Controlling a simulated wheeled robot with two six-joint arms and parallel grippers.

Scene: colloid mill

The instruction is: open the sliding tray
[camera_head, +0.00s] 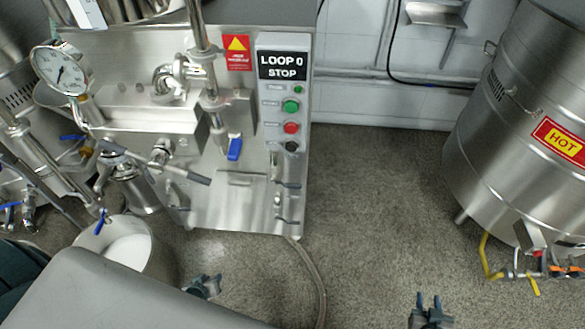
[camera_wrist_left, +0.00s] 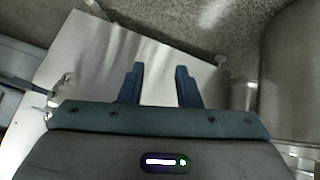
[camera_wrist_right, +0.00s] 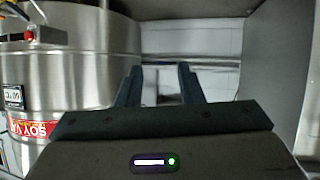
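The steel mill cabinet (camera_head: 225,208) stands left of centre in the head view, with a slim horizontal handle (camera_head: 241,179) on its lower front. I cannot tell for certain which part is the sliding tray. My left gripper (camera_head: 205,284) is low in front of the cabinet, apart from it. In the left wrist view its fingers (camera_wrist_left: 158,85) are spread and empty, with a steel panel (camera_wrist_left: 95,52) beyond them. My right gripper (camera_head: 430,308) is over the floor at the bottom right. In the right wrist view its fingers (camera_wrist_right: 160,82) are spread and empty.
A control panel (camera_head: 284,105) reads "LOOP 0 STOP". A pressure gauge (camera_head: 62,70), pipes and a white-filled bucket (camera_head: 160,262) are at left. A hose (camera_head: 318,285) lies on the floor. A steel tank (camera_head: 505,130) marked HOT stands right. The floor between is clear.

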